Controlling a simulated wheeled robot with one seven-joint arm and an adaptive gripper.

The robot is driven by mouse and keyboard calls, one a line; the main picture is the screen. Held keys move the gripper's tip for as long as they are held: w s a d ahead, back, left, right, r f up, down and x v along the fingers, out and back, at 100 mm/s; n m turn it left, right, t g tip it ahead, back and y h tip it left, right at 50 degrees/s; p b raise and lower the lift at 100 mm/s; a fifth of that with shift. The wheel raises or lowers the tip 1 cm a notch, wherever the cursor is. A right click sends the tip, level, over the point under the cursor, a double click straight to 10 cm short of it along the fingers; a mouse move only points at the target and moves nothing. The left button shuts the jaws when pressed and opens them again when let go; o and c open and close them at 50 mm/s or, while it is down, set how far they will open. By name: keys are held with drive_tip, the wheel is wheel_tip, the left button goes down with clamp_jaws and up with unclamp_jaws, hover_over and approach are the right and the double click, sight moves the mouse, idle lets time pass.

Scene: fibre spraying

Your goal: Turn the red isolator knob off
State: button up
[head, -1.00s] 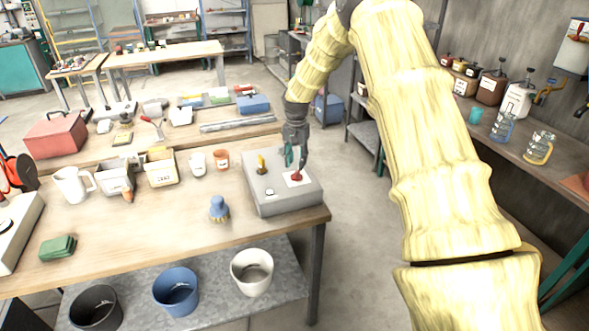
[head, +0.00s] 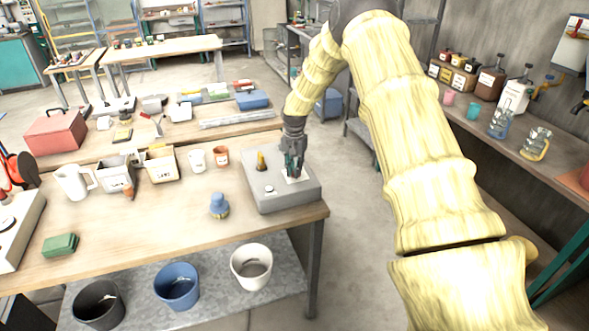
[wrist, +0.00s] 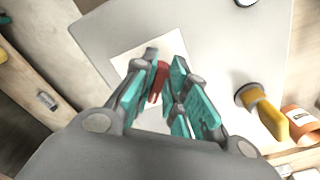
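The red isolator knob (wrist: 158,82) stands on a white square plate (wrist: 142,55) on top of a grey box. The box (head: 282,207) sits at the right end of the near workbench. My gripper (head: 293,172) points down at the box and hides the knob in the head view. In the wrist view, my gripper's teal-padded fingers (wrist: 163,66) lie close on both sides of the knob and look shut on it. A small gap on one side cannot be ruled out.
A yellow-handled knob (head: 261,161) and a round button (head: 269,189) are on the same box. A blue-topped brush (head: 219,205) stands left of the box. An orange cup (head: 221,157) and white cup (head: 197,160) stand behind. The floor right of the bench is clear.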

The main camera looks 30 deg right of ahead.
clamp_jaws()
drive_tip(key=shift+n, duration=0.3)
drive_tip(key=shift+s+d+f+n+b, duration=0.1)
drive_tip(key=shift+n+b, duration=0.5)
drive_tip(key=shift+n, duration=0.3)
drive_tip(key=n, duration=0.1)
drive_tip(key=n+b, duration=0.1)
drive_tip(key=n, duration=0.3)
drive_tip(key=shift+s+d+b, duration=0.15)
drive_tip(key=shift+d+b, duration=0.1)
drive_tip(key=shift+b, duration=0.1)
drive_tip(key=n, duration=0.4)
drive_tip(key=shift+d+n+b, duration=0.25)
drive_tip(key=shift+n+b, duration=0.15)
drive_tip(key=shift+d+n, duration=0.2)
drive_tip(key=shift+n, duration=1.6)
